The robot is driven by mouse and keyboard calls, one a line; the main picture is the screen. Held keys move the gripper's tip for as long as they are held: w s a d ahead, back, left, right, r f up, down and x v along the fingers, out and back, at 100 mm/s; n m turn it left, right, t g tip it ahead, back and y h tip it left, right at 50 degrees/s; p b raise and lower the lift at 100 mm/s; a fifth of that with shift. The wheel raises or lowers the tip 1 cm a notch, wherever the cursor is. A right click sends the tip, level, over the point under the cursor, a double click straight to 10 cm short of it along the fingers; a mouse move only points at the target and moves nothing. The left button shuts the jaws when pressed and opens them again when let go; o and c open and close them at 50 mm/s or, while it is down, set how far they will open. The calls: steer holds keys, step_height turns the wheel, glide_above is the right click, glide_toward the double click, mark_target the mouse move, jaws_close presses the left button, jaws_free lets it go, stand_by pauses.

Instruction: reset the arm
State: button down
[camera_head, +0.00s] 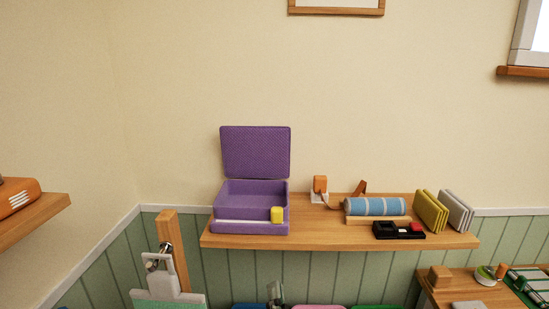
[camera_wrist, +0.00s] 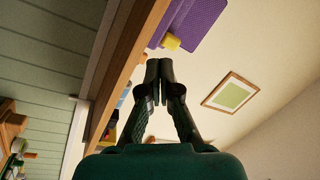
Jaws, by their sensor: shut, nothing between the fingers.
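My gripper (camera_wrist: 158,68) shows in the wrist view with its two dark fingers together and nothing between them. It is below the level of the wooden shelf (camera_head: 245,241), whose edge and underside run along the left of the wrist view. A small dark shape at the bottom middle of the head view may be its tip; I cannot be sure. The rest of the arm is out of view.
On the shelf stand an open purple box (camera_head: 229,229) with a yellow block (camera_head: 277,214), a blue roll (camera_head: 375,206), a black tray (camera_head: 398,231) and upright yellow and grey pieces. A side shelf (camera_head: 40,215) is at left, a lower table (camera_head: 440,296) at right.

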steer(key=s+d+f+n+g, duration=0.1)
steer(key=s+d+f+n, duration=0.4)
steer(key=s+f, duration=0.4)
steer(key=s+d+f+n+g, duration=0.2)
steer(key=s+d+f, duration=0.5)
steer(key=s+f, duration=0.25)
steer(key=s+d+n+g+h, duration=0.1)
steer(key=s+d, duration=0.2)
steer(key=s, duration=0.8)
steer(key=s+d+f+n+h, duration=0.1)
steer(key=s+d+n, duration=0.1)
steer(key=s, duration=0.9)
steer(key=shift+d+f+g, duration=0.2)
steer(key=shift+d+g, duration=0.2)
steer(key=shift+d, duration=0.2)
